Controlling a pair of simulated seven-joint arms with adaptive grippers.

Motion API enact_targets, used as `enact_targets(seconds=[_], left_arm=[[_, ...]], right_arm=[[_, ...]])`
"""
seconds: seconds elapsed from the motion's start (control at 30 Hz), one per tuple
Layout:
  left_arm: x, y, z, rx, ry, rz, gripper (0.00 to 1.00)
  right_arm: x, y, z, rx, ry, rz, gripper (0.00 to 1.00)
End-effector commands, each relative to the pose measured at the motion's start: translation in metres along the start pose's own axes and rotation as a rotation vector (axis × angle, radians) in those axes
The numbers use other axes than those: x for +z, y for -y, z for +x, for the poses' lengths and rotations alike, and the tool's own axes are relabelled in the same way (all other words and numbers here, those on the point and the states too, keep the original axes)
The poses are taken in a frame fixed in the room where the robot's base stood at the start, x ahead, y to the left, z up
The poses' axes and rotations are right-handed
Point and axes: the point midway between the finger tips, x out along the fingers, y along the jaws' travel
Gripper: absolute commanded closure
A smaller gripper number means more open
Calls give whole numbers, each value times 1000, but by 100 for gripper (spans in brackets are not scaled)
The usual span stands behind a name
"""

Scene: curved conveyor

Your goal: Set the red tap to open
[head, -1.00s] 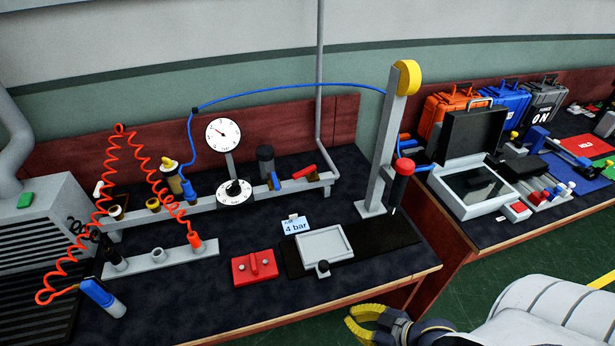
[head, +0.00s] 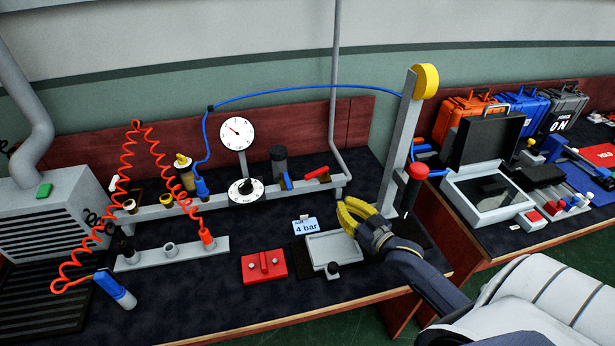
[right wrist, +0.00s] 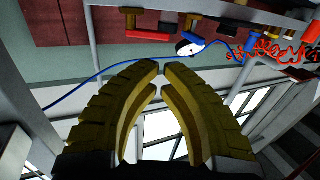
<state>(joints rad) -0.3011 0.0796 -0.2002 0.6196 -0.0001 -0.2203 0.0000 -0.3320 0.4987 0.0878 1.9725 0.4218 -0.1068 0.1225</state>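The red tap (head: 317,173) has a lever handle lying slantwise on top of the grey pipe rail, at its right end. In the right wrist view a red handle (right wrist: 120,33), which seems to be the same tap, is at the upper left. My right gripper (head: 347,207) has yellow fingers and hovers over the front right of the bench, in front of the tap and apart from it. Its fingertips (right wrist: 161,68) come together, with nothing between them. My left gripper is not in view.
A blue-handled tap (head: 286,181) stands left of the red one. A grey post (head: 398,150) with a red-topped tool (head: 416,180) stands right of my gripper. A grey tray (head: 330,248) and red block (head: 264,266) lie in front. A blue hose (head: 300,87) arches overhead.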

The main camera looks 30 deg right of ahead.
Motion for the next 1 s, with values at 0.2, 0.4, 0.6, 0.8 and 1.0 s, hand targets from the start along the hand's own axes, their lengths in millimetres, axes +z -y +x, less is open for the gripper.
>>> enact_targets(seconds=[0.2, 0.4, 0.6, 0.8, 1.0], left_arm=[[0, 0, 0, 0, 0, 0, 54], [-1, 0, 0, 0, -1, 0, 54], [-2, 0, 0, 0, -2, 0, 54], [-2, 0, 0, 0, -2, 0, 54], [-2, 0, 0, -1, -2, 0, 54]], right_arm=[[-9, -9, 14, 17, -33, 11, 100], [-10, -9, 37, 16, -33, 11, 100], [-10, -10, 69, 17, -32, 11, 100], [-11, -10, 100, 17, -31, 10, 100], [-12, -11, 125, 16, -30, 10, 100]])
